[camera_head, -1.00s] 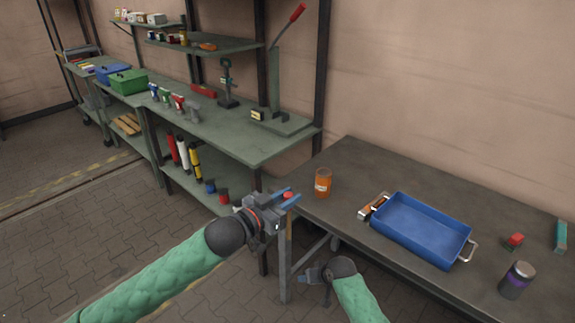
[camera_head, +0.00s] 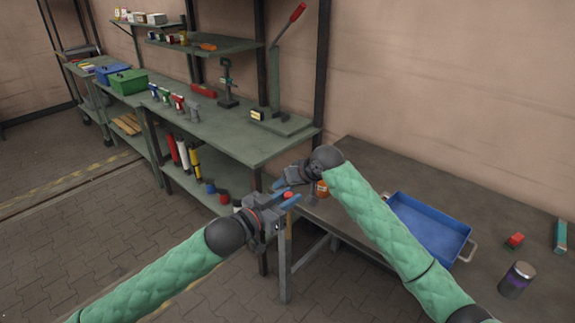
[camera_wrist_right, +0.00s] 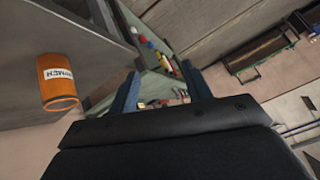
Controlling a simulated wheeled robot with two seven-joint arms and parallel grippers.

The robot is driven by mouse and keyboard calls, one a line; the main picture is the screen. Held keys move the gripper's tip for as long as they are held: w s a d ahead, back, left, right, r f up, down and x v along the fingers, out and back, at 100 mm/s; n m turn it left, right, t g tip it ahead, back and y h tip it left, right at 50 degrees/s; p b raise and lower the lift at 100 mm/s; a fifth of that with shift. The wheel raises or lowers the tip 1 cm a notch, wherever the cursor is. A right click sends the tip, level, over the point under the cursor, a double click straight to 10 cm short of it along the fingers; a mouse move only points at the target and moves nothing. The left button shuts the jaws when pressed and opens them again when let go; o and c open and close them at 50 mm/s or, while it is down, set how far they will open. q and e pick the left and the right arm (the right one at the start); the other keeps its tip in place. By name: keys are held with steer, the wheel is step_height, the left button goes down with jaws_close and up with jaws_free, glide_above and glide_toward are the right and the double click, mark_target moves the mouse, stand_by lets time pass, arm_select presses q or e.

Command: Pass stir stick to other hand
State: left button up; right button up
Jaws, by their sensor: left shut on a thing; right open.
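My left gripper (camera_head: 289,197) is beside the near left corner of the dark table. It is shut on a small item whose red end (camera_head: 288,194) shows between its blue fingers. This is probably the stir stick; most of it is hidden or too small to make out. My right gripper (camera_head: 281,184) is open, just above and behind the left one in the head view. In the right wrist view its two blue fingers (camera_wrist_right: 160,92) stand wide apart, with nothing clearly held between them.
An orange can (camera_head: 321,189) stands on the table (camera_head: 370,165), partly behind my right wrist; it also shows in the right wrist view (camera_wrist_right: 58,85). A blue tray (camera_head: 430,232), a red item (camera_head: 515,240) and a jar (camera_head: 517,279) are further right. A green workbench (camera_head: 240,140) is behind.

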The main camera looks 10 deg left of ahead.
steer(key=s+a+r+n+h, duration=0.1)
steer(key=s+a+r+n, duration=0.1)
steer(key=r, duration=1.2)
steer(key=s+a+r+n, duration=0.1)
steer(key=s+r, duration=0.1)
steer(key=r, duration=1.2)
steer(key=s+d+f+g+h, duration=0.1)
steer(key=s+f+h, duration=0.1)
steer(key=s+f, duration=0.1)
steer(key=s+d+f+g+h, duration=0.1)
steer(key=s+f+g+h, duration=0.1)
steer(key=s+f, duration=0.1)
steer(key=s+d+f+g+h, duration=0.1)
steer(key=s+d+f+h, duration=0.1)
steer(key=f, duration=0.3)
steer(key=shift+s+f+n+g, duration=0.1)
steer(key=shift+s+n+g, duration=0.3)
steer(key=shift+s, duration=0.35)
steer(key=shift+s+d+f, duration=0.2)
steer(key=shift+s+f, duration=0.05)
steer(key=shift+f, duration=0.35)
step_height(320, 180, down, 11)
steer(key=shift+f, duration=0.1)
